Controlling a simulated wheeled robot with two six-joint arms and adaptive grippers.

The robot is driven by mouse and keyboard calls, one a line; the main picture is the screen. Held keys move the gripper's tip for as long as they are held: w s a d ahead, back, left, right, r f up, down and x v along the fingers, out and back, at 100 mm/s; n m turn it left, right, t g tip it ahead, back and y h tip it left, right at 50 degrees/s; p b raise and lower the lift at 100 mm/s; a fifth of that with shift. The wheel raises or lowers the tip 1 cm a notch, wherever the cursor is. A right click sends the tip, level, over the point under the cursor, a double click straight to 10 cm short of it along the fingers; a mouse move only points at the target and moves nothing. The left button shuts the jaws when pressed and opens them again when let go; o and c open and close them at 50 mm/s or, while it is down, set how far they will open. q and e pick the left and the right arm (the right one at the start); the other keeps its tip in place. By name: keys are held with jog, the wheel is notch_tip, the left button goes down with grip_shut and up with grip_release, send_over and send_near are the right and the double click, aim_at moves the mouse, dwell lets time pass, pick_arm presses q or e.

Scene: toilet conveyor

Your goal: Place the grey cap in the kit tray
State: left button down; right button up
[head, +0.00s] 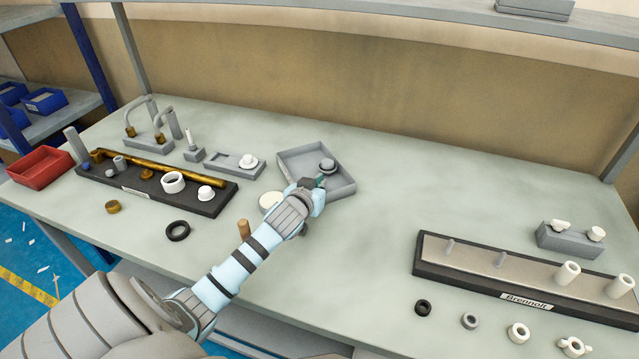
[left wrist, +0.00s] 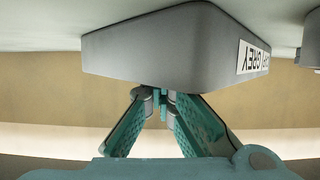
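The kit tray (head: 290,172) is a shallow grey open tray near the middle of the table. In the left wrist view, its outer wall (left wrist: 180,50) fills the upper middle, with a white label reading "GREY" upside down. The small round grey cap (head: 327,164) shows over the right part of the tray floor in the head view. My left gripper (head: 320,182) is at the tray, right beside the cap. Its teal fingers (left wrist: 162,97) come close together at the tips; whether they hold the cap is hidden. My right gripper is not in view.
A black fixture (head: 215,205) with a brass bar and white parts stands left of the tray. A long black-edged fixture (head: 460,265) is at right. The table between tray and right fixture is clear.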

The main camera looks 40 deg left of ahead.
pick_arm(q)
jog(key=c, duration=1.4)
grip_release()
jog(key=shift+d+f, duration=0.1)
jog(key=shift+f, duration=0.05)
jog(key=shift+r, duration=0.35)
jog(key=p+v, duration=0.3)
jog(key=v, duration=0.9)
jog(key=shift+r, duration=0.25)
